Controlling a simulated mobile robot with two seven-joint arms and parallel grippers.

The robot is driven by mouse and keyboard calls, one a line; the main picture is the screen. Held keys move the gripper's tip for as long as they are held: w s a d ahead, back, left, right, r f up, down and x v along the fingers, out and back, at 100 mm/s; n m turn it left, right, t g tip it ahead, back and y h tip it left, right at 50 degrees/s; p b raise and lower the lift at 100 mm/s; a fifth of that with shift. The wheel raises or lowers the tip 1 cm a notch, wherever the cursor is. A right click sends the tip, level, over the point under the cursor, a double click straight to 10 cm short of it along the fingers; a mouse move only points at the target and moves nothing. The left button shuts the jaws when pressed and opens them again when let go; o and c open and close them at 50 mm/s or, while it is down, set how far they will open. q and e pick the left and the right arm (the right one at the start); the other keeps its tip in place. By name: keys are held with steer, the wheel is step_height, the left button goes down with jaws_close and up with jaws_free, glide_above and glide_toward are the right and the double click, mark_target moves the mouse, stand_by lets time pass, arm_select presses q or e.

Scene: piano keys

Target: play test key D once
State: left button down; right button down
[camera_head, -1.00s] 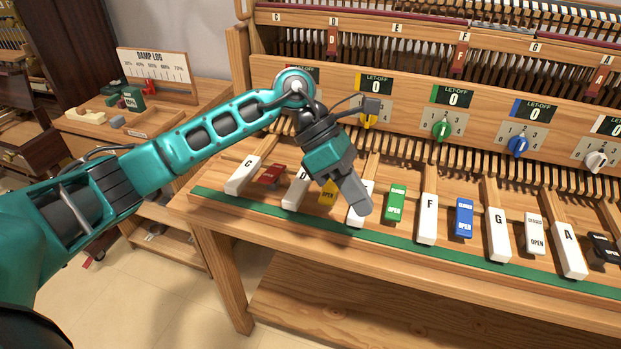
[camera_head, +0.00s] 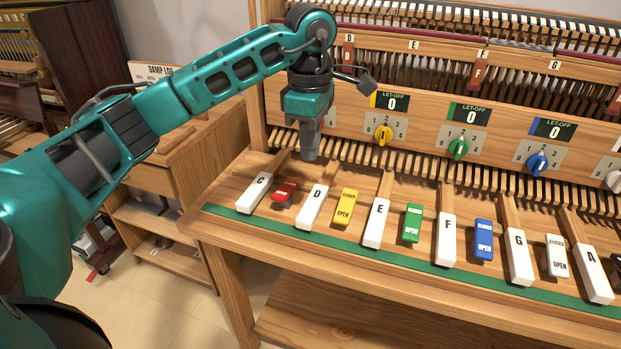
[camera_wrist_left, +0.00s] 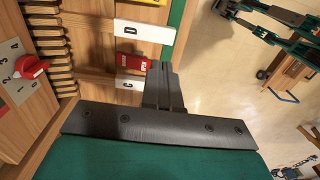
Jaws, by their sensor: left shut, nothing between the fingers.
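The white test key D (camera_head: 312,207) lies in the key row between a red tab (camera_head: 285,191) and a yellow tab (camera_head: 346,207). My left gripper (camera_head: 309,157) is shut and empty, pointing down. In the head view it shows behind the white front of D, beside D's wooden stem; its height above the keys is hard to judge. In the left wrist view key D (camera_wrist_left: 145,32) and the red tab (camera_wrist_left: 131,61) show beyond the shut fingers (camera_wrist_left: 161,66). The fingers partly cover white key C (camera_wrist_left: 130,85) there. My right gripper is not in view.
Keys C (camera_head: 254,193) and E (camera_head: 377,223) flank D, with more keys and coloured tabs to the right. A green strip (camera_head: 400,257) runs along the front edge. Dial panels, including a yellow dial (camera_head: 383,133), stand behind. Space above the keys is open.

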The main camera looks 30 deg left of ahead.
mark_target(310, 213)
arm_select(q)
step_height(310, 213, down, 14)
steer(key=shift+r, duration=0.25)
stand_by(0.3)
steer(key=shift+s+f+b, duration=0.1)
steer(key=shift+f+b, duration=0.35)
steer(key=shift+f, duration=0.15)
steer(key=shift+r, duration=0.2)
steer(key=shift+r+p, duration=0.65)
steer(key=shift+r, duration=0.05)
